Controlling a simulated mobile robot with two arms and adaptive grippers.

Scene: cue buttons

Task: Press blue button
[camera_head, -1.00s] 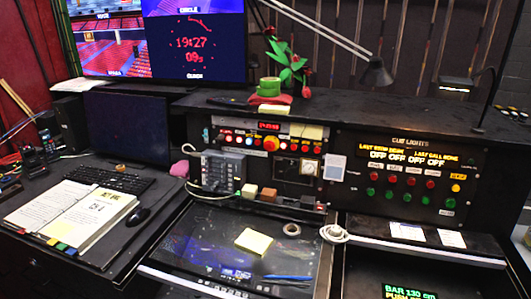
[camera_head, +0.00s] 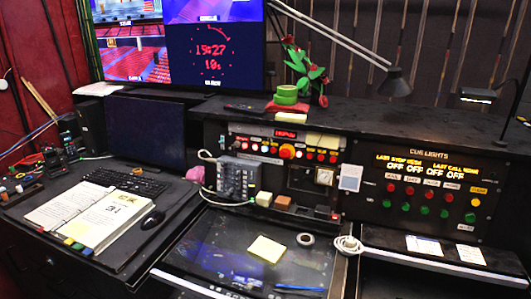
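No button that I can clearly make out as blue shows in the view. The cue lights panel (camera_head: 432,168) at the right carries a row of red buttons (camera_head: 409,190) with a yellow one (camera_head: 475,202) at its right end, and a row of green buttons (camera_head: 406,207) below. A second panel (camera_head: 213,137) at the centre has a row of small red, yellow and pale buttons (camera_head: 321,155) and one larger orange-red button (camera_head: 286,151). Neither of my grippers is in view.
A desk with an open binder (camera_head: 92,218), keyboard (camera_head: 125,182) and dark monitor (camera_head: 145,130) is at the left. A sloped dark surface with a yellow note (camera_head: 266,249) and tape roll (camera_head: 305,239) lies in front. A lamp (camera_head: 396,82) overhangs the console.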

